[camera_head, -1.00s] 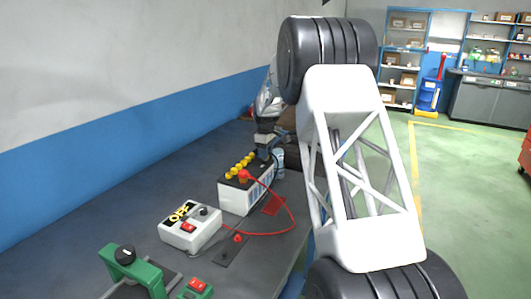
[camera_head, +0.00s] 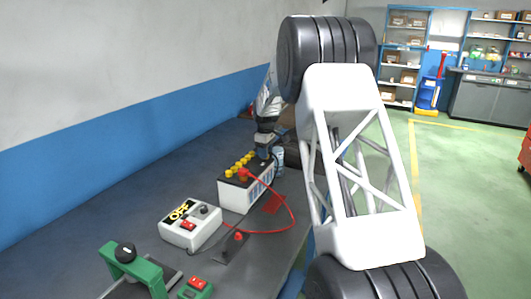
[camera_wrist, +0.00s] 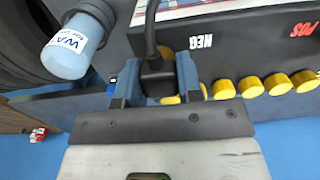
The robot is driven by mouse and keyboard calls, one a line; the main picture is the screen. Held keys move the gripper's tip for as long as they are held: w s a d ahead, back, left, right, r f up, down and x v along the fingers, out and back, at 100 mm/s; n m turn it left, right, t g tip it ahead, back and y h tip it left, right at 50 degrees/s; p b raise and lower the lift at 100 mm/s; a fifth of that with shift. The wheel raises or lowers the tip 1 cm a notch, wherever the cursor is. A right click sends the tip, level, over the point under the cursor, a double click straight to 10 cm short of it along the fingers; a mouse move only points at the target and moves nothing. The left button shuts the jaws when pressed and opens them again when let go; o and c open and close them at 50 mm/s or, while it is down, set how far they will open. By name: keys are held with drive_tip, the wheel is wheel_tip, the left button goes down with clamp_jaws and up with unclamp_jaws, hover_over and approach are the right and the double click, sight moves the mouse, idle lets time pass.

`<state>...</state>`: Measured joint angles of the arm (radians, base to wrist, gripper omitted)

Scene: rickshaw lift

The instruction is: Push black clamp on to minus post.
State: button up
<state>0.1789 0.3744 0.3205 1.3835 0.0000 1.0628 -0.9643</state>
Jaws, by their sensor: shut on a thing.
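The white battery (camera_head: 233,198) with a black top and yellow caps stands on the bench. The red clamp (camera_head: 243,174) sits at its near end. My gripper (camera_head: 265,150) is at the battery's far right end. In the wrist view, my gripper (camera_wrist: 158,78) has its blue fingers shut on the black clamp (camera_wrist: 157,72), with its black cable running up from it. The clamp is beside the NEG label (camera_wrist: 201,42), close to the battery's edge. The minus post is hidden behind the clamp and fingers, so I cannot tell whether they touch.
A labelled bottle (camera_wrist: 72,45) stands near my gripper, on the side away from the caps. The switch box (camera_head: 190,226) marked OFF and a red cable (camera_head: 292,212) lie nearer on the bench. A wheeled white frame (camera_head: 360,170) blocks the view at right.

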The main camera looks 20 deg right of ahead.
drive_tip(key=shift+r, duration=1.35)
idle(0.3)
drive_tip(key=shift+f, duration=1.35)
idle(2.8)
drive_tip(key=o, duration=1)
drive_tip(key=shift+o, duration=0.4)
drive_tip(key=shift+o, duration=0.7)
drive_tip(key=shift+r, duration=0.2)
drive_tip(key=shift+r, duration=3.3)
